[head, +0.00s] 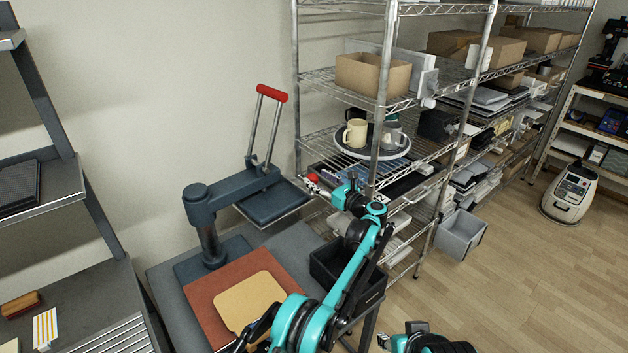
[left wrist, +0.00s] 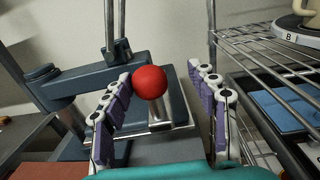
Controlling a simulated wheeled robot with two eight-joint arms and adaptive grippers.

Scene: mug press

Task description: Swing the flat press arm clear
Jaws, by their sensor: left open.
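The flat press stands on a side table, with a dark blue-grey post (head: 207,228) and a press arm (head: 232,193) reaching right from it. The arm carries a flat dark plate (head: 272,205) at its right end, out past the right side of the tan pad (head: 250,300). A red ball knob (head: 312,178) sits at the plate's right side. My left gripper (head: 322,187) is at the knob. In the left wrist view the knob (left wrist: 150,82) shows between the open, purple-padded fingers (left wrist: 160,75), nearer the left finger; contact cannot be told.
A red-topped lever (head: 272,93) rises from the press arm. A wire shelf (head: 360,172) stands close right of my left gripper, with mugs (head: 356,132) on a round tray (head: 345,148). A black bin (head: 335,265) sits below my left forearm.

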